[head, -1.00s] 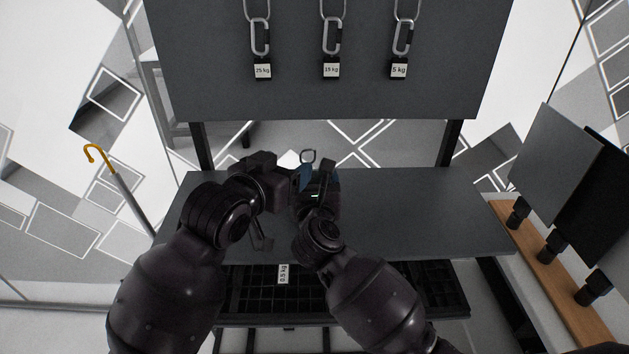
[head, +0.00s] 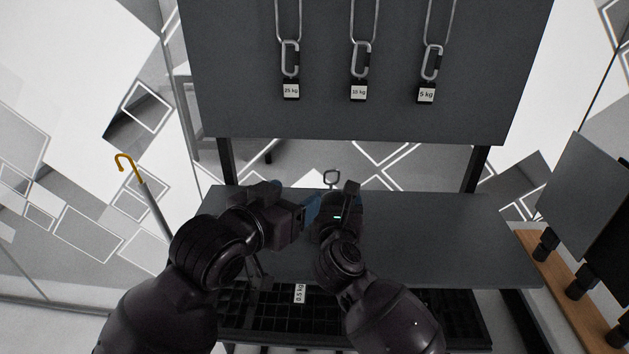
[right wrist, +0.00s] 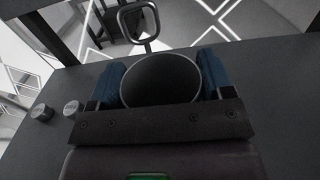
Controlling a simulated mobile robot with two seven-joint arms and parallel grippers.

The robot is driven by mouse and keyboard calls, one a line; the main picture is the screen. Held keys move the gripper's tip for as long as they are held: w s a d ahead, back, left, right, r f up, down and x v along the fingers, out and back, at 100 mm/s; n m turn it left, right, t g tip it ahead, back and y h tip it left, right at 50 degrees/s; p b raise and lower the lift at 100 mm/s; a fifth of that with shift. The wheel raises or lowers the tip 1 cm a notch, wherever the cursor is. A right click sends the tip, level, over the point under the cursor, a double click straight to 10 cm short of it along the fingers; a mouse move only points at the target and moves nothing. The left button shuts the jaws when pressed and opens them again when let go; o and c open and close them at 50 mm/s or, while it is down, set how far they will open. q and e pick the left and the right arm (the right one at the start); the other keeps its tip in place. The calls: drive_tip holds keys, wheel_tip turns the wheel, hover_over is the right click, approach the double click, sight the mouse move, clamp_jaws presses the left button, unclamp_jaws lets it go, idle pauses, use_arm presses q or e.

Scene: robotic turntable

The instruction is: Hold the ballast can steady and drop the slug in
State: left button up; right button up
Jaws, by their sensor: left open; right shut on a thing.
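The ballast can (right wrist: 160,80) is a dark, open-topped cylinder, upright and apparently empty, though its inside is in shadow. My right gripper (head: 333,205) is shut on it, with blue finger pads on both sides in the right wrist view. A metal ring (right wrist: 138,22) stands just beyond the can. My left gripper (head: 272,200) is open, left of the can above the tabletop. My own arm partly hides its fingers. Two small dark cylinders with pale labelled tops, possibly slugs (right wrist: 72,107), stand on the table left of the can. I cannot make them out in the head view.
The grey table (head: 440,235) is clear on its right side. A panel (head: 370,50) with several hanging weights and hooks stands behind. A black grid tray (head: 455,310) lies under the front edge. A yellow-handled cane (head: 140,185) stands left; a wooden rack (head: 560,280) stands right.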

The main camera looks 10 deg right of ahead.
drive_tip(key=o, duration=1)
drive_tip(key=shift+c, duration=0.2)
